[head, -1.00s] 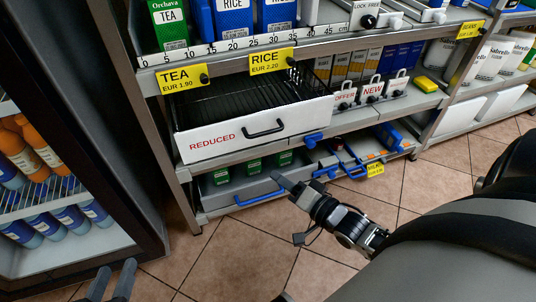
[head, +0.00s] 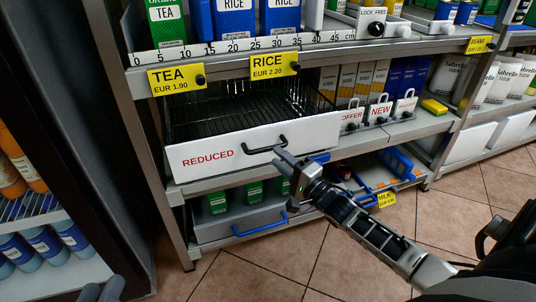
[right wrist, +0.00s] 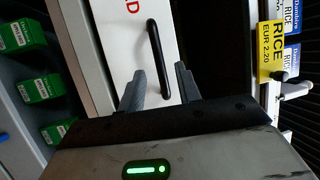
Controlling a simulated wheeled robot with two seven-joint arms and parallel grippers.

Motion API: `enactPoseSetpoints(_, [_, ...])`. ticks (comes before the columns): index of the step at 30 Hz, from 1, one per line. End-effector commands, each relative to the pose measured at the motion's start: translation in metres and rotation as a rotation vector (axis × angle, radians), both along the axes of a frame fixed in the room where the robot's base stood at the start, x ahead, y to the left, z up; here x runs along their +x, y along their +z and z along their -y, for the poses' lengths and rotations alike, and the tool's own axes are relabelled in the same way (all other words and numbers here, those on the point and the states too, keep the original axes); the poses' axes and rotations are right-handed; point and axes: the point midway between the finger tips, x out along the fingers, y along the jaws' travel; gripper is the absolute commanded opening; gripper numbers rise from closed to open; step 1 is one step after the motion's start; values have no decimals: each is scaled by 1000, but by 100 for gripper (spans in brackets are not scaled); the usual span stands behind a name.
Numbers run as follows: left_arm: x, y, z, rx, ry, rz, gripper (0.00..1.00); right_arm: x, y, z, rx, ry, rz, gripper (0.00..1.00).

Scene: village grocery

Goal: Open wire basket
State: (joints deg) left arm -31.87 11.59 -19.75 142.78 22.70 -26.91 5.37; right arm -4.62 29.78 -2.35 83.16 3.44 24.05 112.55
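The wire basket (head: 215,158) sits on the middle shelf under the TEA and RICE tags. It has a white front marked REDUCED, a black wire inside, and a dark bar handle (head: 266,145). My right gripper (head: 285,162) is at the handle's right end in the head view. In the right wrist view my right gripper (right wrist: 160,85) is open, with one finger on each side of the line of the handle (right wrist: 158,55); whether they touch it I cannot tell. My left gripper (head: 102,290) is open and empty at the bottom left, far from the basket.
Below is a grey drawer with a blue handle (head: 260,227) and green boxes (head: 217,202). A blue-handled tool (head: 395,162) lies on the low shelf at right. A fridge with bottles (head: 45,240) stands at left. The tiled floor (head: 340,265) in front is clear.

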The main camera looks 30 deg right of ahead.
Motion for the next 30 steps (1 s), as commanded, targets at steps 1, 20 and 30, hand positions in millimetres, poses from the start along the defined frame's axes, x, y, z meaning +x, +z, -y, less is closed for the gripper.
enactPoseSetpoints(1, [0, -2, 1, -19, -2, 5, 36, 11, -1, -2, 1, 0, 4, 34])
enactPoseSetpoints(20, [11, 21, -2, -7, 13, 164, 36, 51, 8, -9, 1, 0, -1, 34])
enactPoseSetpoints(30, [11, 21, -2, -6, 13, 163, 36, 50, 8, -9, 0, 1, -1, 0])
